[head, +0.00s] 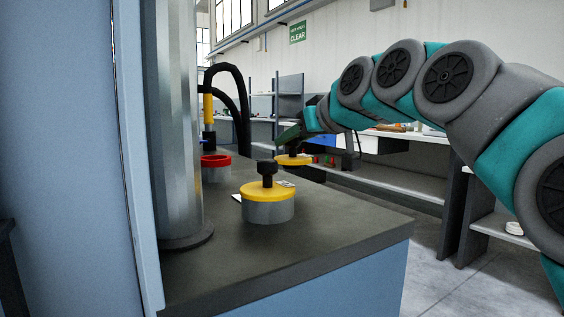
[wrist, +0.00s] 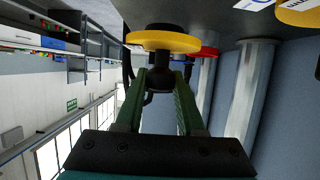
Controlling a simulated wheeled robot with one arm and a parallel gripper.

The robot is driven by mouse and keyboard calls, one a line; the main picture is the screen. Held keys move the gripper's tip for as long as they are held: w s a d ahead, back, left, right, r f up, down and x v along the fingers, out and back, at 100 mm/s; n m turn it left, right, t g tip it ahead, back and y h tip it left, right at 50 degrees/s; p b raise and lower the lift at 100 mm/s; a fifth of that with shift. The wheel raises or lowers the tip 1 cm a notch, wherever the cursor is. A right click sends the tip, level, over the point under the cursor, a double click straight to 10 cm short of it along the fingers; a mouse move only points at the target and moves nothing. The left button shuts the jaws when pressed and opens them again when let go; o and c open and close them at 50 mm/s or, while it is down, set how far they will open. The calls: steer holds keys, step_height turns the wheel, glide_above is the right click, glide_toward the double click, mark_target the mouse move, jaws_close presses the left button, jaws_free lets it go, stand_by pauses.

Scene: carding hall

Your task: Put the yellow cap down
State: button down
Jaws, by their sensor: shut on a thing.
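My gripper (head: 292,138) is shut on the black knob of a yellow cap (head: 293,160) and holds it level by the far right edge of the dark worktop (head: 330,225). In the wrist view, the green fingers (wrist: 162,82) close around the knob below the yellow cap (wrist: 165,42), because that view is upside down. I cannot tell whether the cap touches the worktop. A second yellow cap (head: 266,192) with a black knob sits on a grey cylinder nearer to me; it also shows at the wrist view's top right corner (wrist: 300,12).
A red-rimmed grey cylinder (head: 215,170) stands on the worktop at the back left. A thick metal column (head: 178,130) rises at the left. A small white card (head: 237,198) lies behind the near cylinder. Shelves (head: 290,100) stand beyond. The worktop's front right is clear.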

steer(key=w+a, duration=0.1)
steer(key=w, duration=0.3)
steer(key=w+a, duration=0.2)
steer(key=w, duration=0.1)
steer(key=w+a+f, duration=0.1)
steer(key=w+a, duration=0.1)
steer(key=w, duration=0.2)
steer(key=shift+w+f, duration=0.1)
steer(key=shift+w, duration=0.25)
steer(key=shift+a+f, duration=0.1)
steer(key=shift+f, duration=1.6)
steer(key=shift+f, duration=0.15)
steer(key=c, duration=0.5)
jaws_free()
steer(key=shift+s+r, duration=0.15)
steer(key=shift+r, duration=0.05)
steer(key=v, duration=1.2)
steer(key=shift+f, duration=0.1)
